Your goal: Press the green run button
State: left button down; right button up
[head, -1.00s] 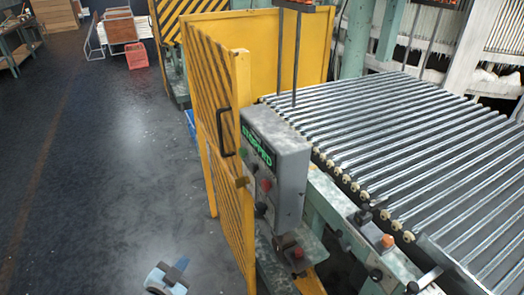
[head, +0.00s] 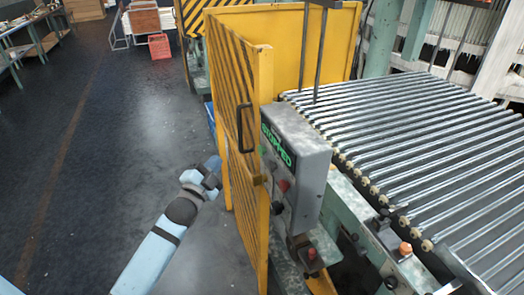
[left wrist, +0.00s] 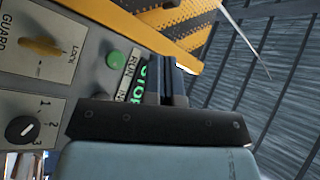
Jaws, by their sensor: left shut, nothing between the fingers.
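The green run button (left wrist: 118,60) is on the grey control panel, beside a RUN label, in the left wrist view. My left gripper (left wrist: 168,72) is shut and empty; in that view its fingers overlap the lit green display (left wrist: 143,80), just right of the button. I cannot tell whether they touch the panel. In the head view the control box (head: 313,160) reads STOPPED in green, and its left side is partly hidden by the yellow guard post. There my left gripper (head: 212,172) is at the left of the guard, low beside it. My right gripper is not in view.
The yellow striped guard (head: 232,110) with a black handle (head: 245,128) stands between my left arm and the box. A yellow guard-lock switch (left wrist: 40,47) and black selector knob (left wrist: 22,128) share the panel. A roller conveyor (head: 420,140) fills the right.

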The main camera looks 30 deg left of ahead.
aim_at(262, 150)
pick_arm(q)
jog(key=w+d+b, duration=0.1)
jog(key=w+d, duration=0.4)
jog(key=w, duration=0.1)
jog(key=shift+w+d+b, duration=0.3)
jog(key=shift+w+d, duration=0.05)
jog(key=shift+d, duration=0.05)
jog(key=shift+w, duration=0.1)
dwell(2.0)
jog(key=shift+w+d, duration=0.25)
jog(key=shift+w+d, duration=0.3)
jog(key=shift+w, duration=0.05)
dwell(0.8)
jog(key=shift+s, duration=0.1)
dwell(0.3)
jog(key=shift+s+a+p, duration=0.35)
jog(key=shift+s+a, duration=0.2)
jog(key=shift+s, duration=0.05)
jog(key=shift+a, duration=0.1)
